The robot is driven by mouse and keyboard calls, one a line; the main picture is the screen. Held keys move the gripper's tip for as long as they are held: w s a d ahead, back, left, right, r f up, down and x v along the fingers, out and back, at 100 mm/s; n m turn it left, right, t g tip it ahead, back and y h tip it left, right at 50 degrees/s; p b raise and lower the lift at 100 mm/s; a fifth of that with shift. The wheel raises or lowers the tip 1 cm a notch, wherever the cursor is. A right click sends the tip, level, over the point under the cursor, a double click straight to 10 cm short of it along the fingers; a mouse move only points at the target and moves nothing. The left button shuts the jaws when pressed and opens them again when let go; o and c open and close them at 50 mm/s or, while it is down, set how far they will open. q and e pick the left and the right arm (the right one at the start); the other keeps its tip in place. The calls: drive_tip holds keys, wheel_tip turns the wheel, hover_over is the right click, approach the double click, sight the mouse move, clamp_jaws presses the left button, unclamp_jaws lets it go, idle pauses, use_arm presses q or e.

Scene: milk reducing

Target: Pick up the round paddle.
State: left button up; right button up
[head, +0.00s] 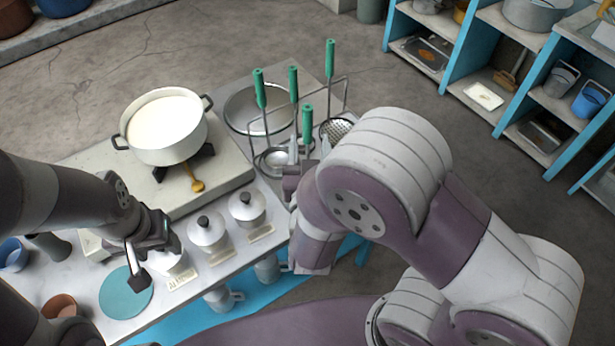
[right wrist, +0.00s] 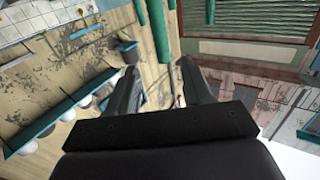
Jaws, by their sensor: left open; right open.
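Several green-handled utensils stand upright at a wire rack (head: 347,95) in the head view. One has a perforated round head (head: 340,126), another a small ladle bowl (head: 276,158). Behind them is a broad round metal disc (head: 240,104); I cannot tell which is the round paddle. My right gripper (head: 293,165) is beside the nearest green handle (head: 307,120), low in front of the rack. In the right wrist view its fingers (right wrist: 158,66) are apart and empty, with green handles (right wrist: 158,28) beyond them. My left gripper (head: 142,265) is open above the teal disc.
A white pot of milk (head: 166,122) stands on the stove, with a yellow-brown knob or spoon (head: 196,185) in front. Lidded white pots (head: 207,230) line the table front near a teal disc (head: 126,293). Blue shelves (head: 455,60) stand at the right beyond bare floor.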

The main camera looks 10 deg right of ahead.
sight(307, 119)
drive_tip(key=p+x, duration=0.1)
drive_tip(key=x, duration=0.7)
drive_tip(key=shift+w+a+f+p, duration=0.1)
drive_tip(key=shift+w+a+p, duration=0.05)
drive_tip(key=shift+p, duration=0.15)
drive_tip(key=shift+w+f, duration=0.1)
drive_tip(key=shift+w, duration=0.25)
drive_tip(key=shift+s, duration=0.1)
drive_tip(key=c, duration=0.5)
drive_tip(key=shift+s, duration=0.1)
clamp_jaws()
